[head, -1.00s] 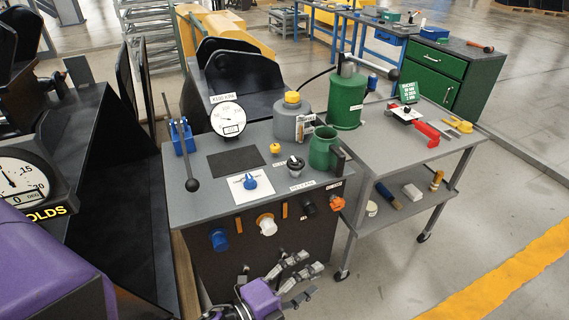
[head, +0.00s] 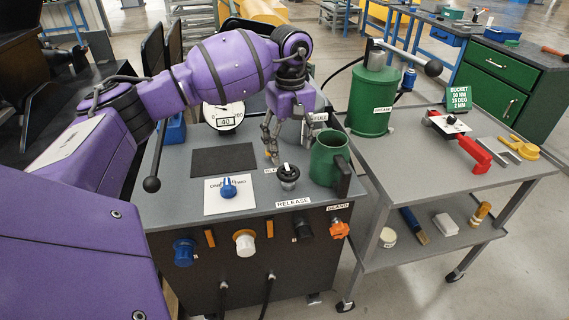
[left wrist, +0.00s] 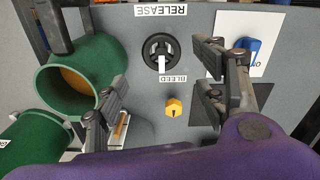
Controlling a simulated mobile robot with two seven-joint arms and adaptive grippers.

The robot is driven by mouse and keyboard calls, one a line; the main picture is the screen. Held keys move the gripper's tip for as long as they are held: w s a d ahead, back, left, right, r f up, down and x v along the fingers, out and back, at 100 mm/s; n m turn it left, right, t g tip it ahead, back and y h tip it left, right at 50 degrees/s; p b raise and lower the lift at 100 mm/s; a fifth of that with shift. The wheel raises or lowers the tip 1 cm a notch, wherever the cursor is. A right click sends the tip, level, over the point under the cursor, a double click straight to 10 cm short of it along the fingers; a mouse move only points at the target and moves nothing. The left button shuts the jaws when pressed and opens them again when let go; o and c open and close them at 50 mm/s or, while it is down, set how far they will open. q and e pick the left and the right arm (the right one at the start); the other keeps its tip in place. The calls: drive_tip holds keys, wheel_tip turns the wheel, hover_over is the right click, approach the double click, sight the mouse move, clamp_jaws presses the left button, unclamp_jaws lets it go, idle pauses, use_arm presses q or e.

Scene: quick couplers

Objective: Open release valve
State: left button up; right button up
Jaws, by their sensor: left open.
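The release valve is a round black knob (head: 288,175) with a white bar on top, standing on the grey bench top behind the RELEASE label (head: 293,203). In the left wrist view the knob (left wrist: 160,52) shows upside down between that label and the BLEED label. My left gripper (head: 287,148) is open and empty, fingers pointing down, just behind the knob. In the left wrist view its fingers (left wrist: 164,72) are spread wide, with the knob and the yellow bleed knob (left wrist: 173,106) between them in the picture. It appears apart from the knob. My right gripper is not in view.
A green mug-like can (head: 328,160) stands close right of the knob. A blue knob (head: 228,188) on a white card is to the left. A gauge (head: 223,115) is behind. A green drum (head: 372,103) and the side cart (head: 470,195) are further right.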

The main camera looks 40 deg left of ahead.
sight(289, 170)
use_arm(q)
wheel_tip(289, 170, down, 7)
drive_tip(key=shift+d+f, duration=0.1)
drive_tip(key=shift+f, duration=0.05)
drive_tip(key=c, duration=1.1)
